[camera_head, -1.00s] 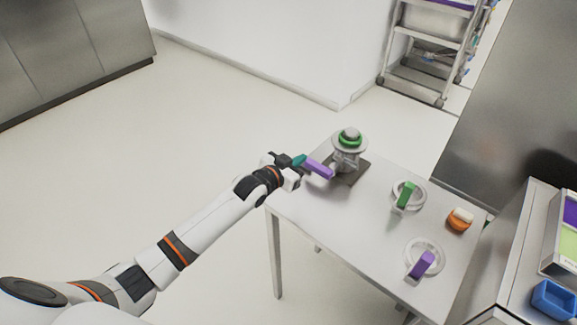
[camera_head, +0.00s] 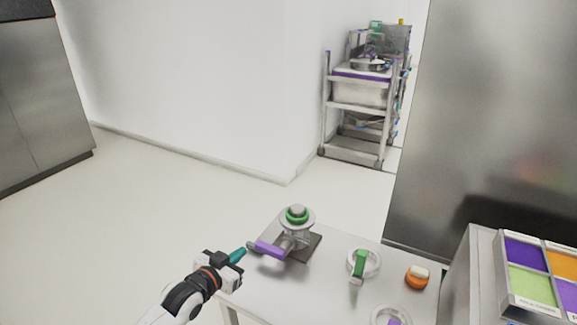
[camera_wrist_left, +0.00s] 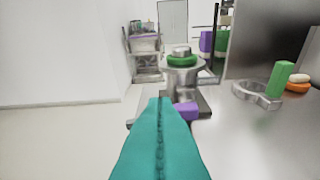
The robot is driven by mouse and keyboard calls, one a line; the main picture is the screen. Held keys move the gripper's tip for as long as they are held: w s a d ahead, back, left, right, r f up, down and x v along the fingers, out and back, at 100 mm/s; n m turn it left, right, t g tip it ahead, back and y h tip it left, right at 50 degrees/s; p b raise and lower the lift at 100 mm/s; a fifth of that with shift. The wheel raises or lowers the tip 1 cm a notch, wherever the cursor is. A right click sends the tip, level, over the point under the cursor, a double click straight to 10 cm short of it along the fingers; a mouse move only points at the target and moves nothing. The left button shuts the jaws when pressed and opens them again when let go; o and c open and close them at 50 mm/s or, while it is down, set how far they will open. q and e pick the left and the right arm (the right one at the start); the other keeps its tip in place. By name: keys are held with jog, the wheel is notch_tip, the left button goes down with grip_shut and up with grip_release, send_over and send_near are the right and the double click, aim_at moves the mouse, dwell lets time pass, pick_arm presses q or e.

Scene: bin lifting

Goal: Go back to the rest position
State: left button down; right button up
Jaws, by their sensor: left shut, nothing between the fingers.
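My left gripper (camera_head: 238,255) is at the left edge of the table, beside the purple handle (camera_head: 269,249) of a metal device with a green ring (camera_head: 297,215). Its teal fingers are closed together and empty, and they also show in the left wrist view (camera_wrist_left: 160,145). A small gap seems to lie between the fingertips and the purple handle. In the left wrist view the device (camera_wrist_left: 182,75) stands straight ahead, with the handle partly behind the fingers. My right gripper is in no view.
The white table (camera_head: 325,285) carries a ring with a green handle (camera_head: 359,265), an orange and white object (camera_head: 417,278) and another ring (camera_head: 391,317) at the bottom edge. A cart (camera_head: 359,100) stands behind. A bin of coloured compartments (camera_head: 503,280) is at right. Floor left of the table is clear.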

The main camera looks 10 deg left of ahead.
pick_arm(q)
jog(key=s+d+f+g+y, duration=0.1)
jog(key=s+d+f+g, duration=0.15)
jog(key=s, duration=0.45)
jog(key=s+d+f+g+y, duration=0.15)
jog(key=s+f, duration=0.25)
jog(key=s, duration=0.4)
jog(key=s+a+f+n+g+y, duration=0.15)
jog(key=s+g, duration=0.25)
jog(key=s, duration=0.6)
jog(key=s+a+n+g+y, duration=0.1)
jog(key=s+a+g, duration=0.15)
jog(key=s, duration=0.75)
notch_tip(320, 180, down, 28)
jog(key=s+g+b, duration=0.1)
jog(key=g, duration=0.1)
jog(key=s+a+f+b, duration=0.1)
jog(key=s+a+f, duration=0.1)
jog(key=s+f, duration=1.4)
jog(key=shift+a+g, duration=0.25)
jog(key=shift+g, duration=0.2)
